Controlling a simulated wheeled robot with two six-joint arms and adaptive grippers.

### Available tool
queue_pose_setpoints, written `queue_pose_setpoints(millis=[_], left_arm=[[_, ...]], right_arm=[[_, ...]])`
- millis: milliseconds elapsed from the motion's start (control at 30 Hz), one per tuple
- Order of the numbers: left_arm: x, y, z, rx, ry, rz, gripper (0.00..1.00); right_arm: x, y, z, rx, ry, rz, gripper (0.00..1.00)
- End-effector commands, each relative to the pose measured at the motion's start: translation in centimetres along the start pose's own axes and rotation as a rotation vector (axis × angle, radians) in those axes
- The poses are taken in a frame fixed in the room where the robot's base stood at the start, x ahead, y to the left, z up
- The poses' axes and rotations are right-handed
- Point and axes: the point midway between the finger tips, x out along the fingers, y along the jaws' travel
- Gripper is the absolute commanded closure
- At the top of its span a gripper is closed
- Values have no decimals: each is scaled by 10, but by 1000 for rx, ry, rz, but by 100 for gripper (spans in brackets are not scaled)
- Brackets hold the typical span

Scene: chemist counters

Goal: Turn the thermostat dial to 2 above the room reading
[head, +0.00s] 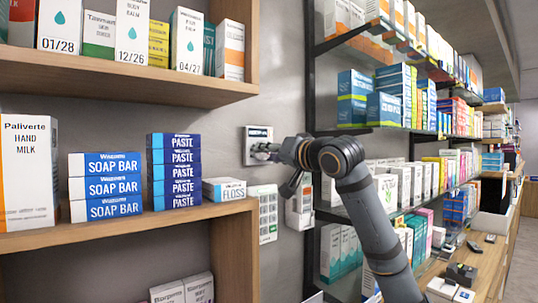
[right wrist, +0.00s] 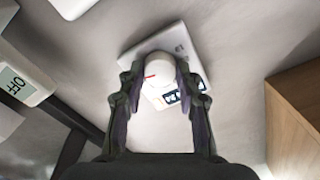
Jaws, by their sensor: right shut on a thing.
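The thermostat (head: 257,132) is a white plate on the grey wall, just right of the wooden shelves, with a dark display strip near its top. My right gripper (head: 271,150) reaches it from the right and hides much of its lower part. In the right wrist view the thermostat plate (right wrist: 189,45) looks tilted, and its round white dial (right wrist: 160,69) with a small red mark sits between the fingers. My right gripper (right wrist: 158,77) is shut on the dial. The display (right wrist: 172,97) is partly hidden and its digits cannot be read. My left gripper is not in view.
A white wall device (head: 301,205) hangs below right, behind my arm; a display reading OFF (right wrist: 14,86) shows in the right wrist view. A panel with several squares (head: 264,213) is below the thermostat. A wooden shelf (head: 110,225) with boxes stands left, stocked glass shelves (head: 385,130) right.

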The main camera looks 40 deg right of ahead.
Motion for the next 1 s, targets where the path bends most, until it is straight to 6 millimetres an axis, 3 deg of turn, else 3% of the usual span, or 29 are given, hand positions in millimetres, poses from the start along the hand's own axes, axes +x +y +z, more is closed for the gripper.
queue_pose_setpoints(millis=[200, 233, 367, 767, 1000], left_arm=[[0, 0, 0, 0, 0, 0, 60], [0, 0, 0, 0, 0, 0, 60], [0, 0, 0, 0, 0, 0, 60], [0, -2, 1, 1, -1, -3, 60], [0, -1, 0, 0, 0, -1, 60]], right_arm=[[0, 0, 0, 2, -1, 0, 98], [0, 0, 0, 1, 0, 0, 62], [0, 0, 0, 1, 0, 0, 44], [0, -3, -6, 4, 5, -3, 43], [0, -23, -36, 7, 5, -10, 43]])
